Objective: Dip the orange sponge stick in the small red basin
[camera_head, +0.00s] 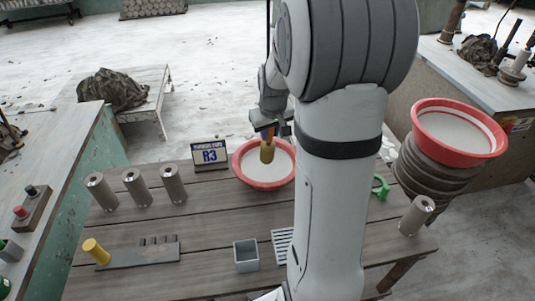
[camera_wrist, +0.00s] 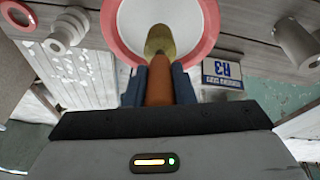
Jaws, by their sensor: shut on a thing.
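My gripper (camera_head: 270,129) is shut on the orange handle of the sponge stick (camera_wrist: 159,85), which also shows in the head view (camera_head: 267,152). The stick's yellowish-tan sponge end points away from the jaws. In the head view it hangs down over the small red basin (camera_head: 262,187), which stands on the plank table with a pale inside. In the wrist view the sponge end overlaps the basin's pale inside, within the red rim (camera_wrist: 211,22). I cannot tell whether the sponge touches what is inside. My arm hides part of the table right of the basin.
An R3 sign (camera_head: 210,154) stands left of the basin. Grey cylinders (camera_head: 134,187) stand further left. A yellow-topped piece (camera_head: 96,251) sits by a dark slotted rack (camera_head: 145,254). A grey square cup (camera_head: 246,256) is in front. A larger red basin (camera_head: 457,152) stands right.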

